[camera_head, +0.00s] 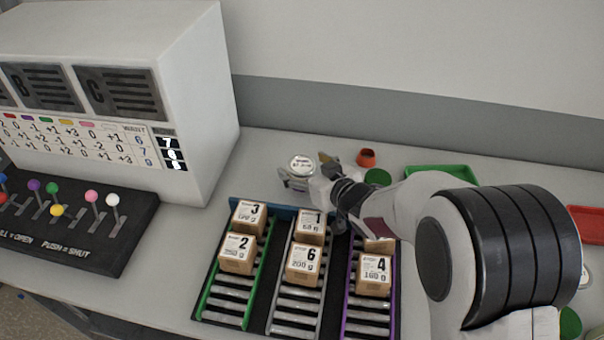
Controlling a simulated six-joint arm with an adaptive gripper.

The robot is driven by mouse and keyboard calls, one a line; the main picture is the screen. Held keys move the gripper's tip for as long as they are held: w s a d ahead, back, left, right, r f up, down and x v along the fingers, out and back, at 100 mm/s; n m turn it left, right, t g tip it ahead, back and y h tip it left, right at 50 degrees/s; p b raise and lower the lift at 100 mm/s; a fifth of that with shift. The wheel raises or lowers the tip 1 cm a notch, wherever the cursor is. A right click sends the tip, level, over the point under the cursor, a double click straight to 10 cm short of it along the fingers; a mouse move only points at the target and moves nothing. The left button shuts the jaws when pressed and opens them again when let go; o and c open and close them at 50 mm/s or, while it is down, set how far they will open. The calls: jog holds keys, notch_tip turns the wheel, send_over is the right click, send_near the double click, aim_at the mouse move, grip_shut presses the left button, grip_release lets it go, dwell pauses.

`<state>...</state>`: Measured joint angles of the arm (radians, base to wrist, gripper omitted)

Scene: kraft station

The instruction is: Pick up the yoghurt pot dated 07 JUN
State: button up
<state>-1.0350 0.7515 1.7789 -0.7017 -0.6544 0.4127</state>
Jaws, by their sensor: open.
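A yoghurt pot (301,163) with a pale, printed lid stands at the back of the counter, behind the parcel racks. The date print on its lid is too small to read surely. My gripper (307,177) is open and reaches in from the right, with its fingers close around or beside the pot. I cannot tell whether they touch it. The pot's lower part is partly hidden by the gripper. Part of another pale round thing (584,276) shows at the right edge, mostly hidden by my arm.
Three roller lanes (293,305) with several numbered cartons (303,264) lie in front of the pot. A white machine (190,90) with levers stands left. An orange-red cup (366,157), a green round thing (377,177), a green tray (440,171) and a red tray (588,222) lie right.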

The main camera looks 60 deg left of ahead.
jog(key=c, duration=1.3)
jog(key=shift+r, duration=0.15)
notch_tip(320, 180, up, 10)
